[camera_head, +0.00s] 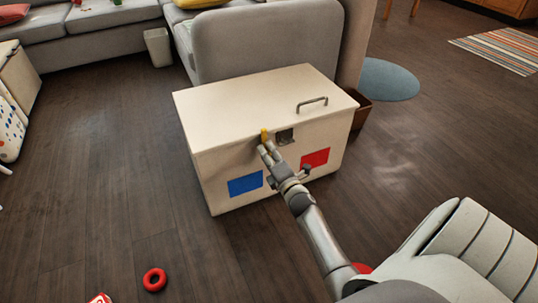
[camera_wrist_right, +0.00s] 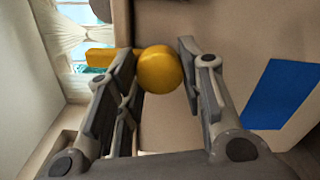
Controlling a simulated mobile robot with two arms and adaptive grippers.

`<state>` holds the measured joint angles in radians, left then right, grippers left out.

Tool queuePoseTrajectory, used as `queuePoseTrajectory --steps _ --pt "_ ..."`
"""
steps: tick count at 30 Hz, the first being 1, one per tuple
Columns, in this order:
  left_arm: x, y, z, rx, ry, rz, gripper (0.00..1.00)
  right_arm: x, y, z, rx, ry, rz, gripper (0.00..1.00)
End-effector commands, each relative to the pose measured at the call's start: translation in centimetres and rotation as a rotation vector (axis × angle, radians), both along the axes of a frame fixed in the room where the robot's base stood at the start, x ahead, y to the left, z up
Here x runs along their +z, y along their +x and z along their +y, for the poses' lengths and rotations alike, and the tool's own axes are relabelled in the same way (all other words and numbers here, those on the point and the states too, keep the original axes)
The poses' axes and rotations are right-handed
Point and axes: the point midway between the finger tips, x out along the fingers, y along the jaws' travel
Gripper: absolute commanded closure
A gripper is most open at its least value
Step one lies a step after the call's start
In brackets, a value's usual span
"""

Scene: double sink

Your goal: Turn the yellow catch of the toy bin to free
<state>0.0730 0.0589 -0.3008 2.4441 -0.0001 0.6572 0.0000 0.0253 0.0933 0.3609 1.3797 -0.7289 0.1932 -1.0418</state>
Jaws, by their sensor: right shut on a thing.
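The toy bin (camera_head: 250,98) is a cream box with its lid down, standing on the floor in front of the grey sofa. Its yellow catch (camera_head: 264,134) is on the upper front, just under the lid edge, beside a dark metal plate (camera_head: 285,137). My right gripper (camera_head: 267,149) reaches up to the catch from the front and is shut on it. In the right wrist view the rounded yellow end of the catch (camera_wrist_right: 158,70) sits between the fingers, and a yellow bar shows behind it to the left. My left gripper is not in view.
The lid has a grey handle (camera_head: 312,103). The bin's front has a blue panel (camera_head: 245,184) and a red panel (camera_head: 315,158). A red ring (camera_head: 154,279) lies on the floor at the lower left. The wooden floor left of the bin is largely clear.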

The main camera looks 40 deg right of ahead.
Motion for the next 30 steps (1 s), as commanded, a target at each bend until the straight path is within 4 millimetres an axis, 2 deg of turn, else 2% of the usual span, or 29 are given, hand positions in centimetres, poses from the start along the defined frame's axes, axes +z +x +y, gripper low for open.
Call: queuePoseTrajectory --steps 12,13,17,18,30 --pt "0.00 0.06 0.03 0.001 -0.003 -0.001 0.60 -0.16 -0.04 0.09 0.001 -0.010 0.006 1.00" --pt "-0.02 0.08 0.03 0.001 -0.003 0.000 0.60 -0.15 -0.04 0.08 0.001 -0.010 0.006 0.62" --pt "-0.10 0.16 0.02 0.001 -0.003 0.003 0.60 -0.12 -0.03 0.07 0.000 -0.008 0.004 0.45" --pt "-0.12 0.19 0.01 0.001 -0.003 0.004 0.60 -0.11 -0.03 0.06 0.000 -0.008 0.004 0.42" --pt "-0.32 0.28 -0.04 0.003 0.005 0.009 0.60 -0.10 -0.56 0.15 -0.001 -0.007 0.004 0.42"
